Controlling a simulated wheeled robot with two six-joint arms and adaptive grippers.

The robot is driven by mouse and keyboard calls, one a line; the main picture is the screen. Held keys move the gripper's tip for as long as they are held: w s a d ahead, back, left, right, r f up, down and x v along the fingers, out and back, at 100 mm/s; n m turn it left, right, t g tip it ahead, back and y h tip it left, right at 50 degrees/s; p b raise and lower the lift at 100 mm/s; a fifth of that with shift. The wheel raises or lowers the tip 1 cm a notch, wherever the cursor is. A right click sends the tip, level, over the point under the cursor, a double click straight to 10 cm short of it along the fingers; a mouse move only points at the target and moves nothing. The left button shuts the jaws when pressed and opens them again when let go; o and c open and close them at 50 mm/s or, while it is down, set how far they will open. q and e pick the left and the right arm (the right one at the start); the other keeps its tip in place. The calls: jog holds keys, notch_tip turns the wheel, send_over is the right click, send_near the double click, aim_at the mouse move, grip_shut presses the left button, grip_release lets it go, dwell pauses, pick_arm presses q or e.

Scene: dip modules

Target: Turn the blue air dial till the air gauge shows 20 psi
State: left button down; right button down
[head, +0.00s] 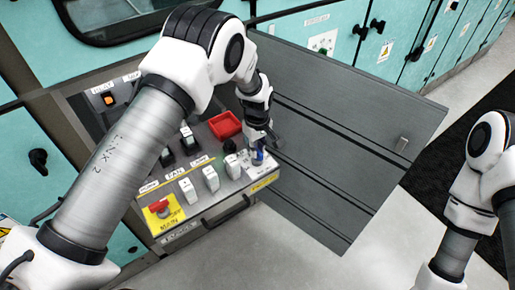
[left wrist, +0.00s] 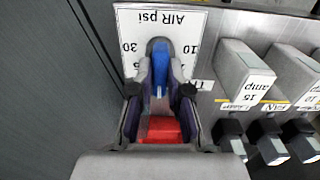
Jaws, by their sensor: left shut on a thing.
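The blue air dial (head: 258,156) sits at the right end of the sloped control panel, and its blue grip (left wrist: 160,68) shows between the fingertips in the left wrist view. My left gripper (head: 260,149) is shut on the dial from above; its two fingers (left wrist: 160,85) flank the blue grip. Behind the dial is a white plate (left wrist: 160,20) marked "AIR psi", with 30 on the left and 10 on the right as the wrist camera sees it. The fingers and dial hide part of this plate, and I cannot tell the reading. My right gripper is out of the frame.
White switches (head: 210,178) and black ones stand in rows left of the dial. A red tray (head: 225,125) lies close behind. A red knob on a yellow plate (head: 160,209) is at the front left. A large grey open door (head: 350,130) stands right of the panel.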

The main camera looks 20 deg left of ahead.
pick_arm(q)
jog(key=shift+s+f, duration=0.15)
jog(key=c, duration=1.2)
grip_release()
jog(key=shift+o, duration=0.4)
jog(key=shift+w+a+f, duration=0.1)
jog(key=shift+w, duration=0.1)
notch_tip(320, 180, up, 12)
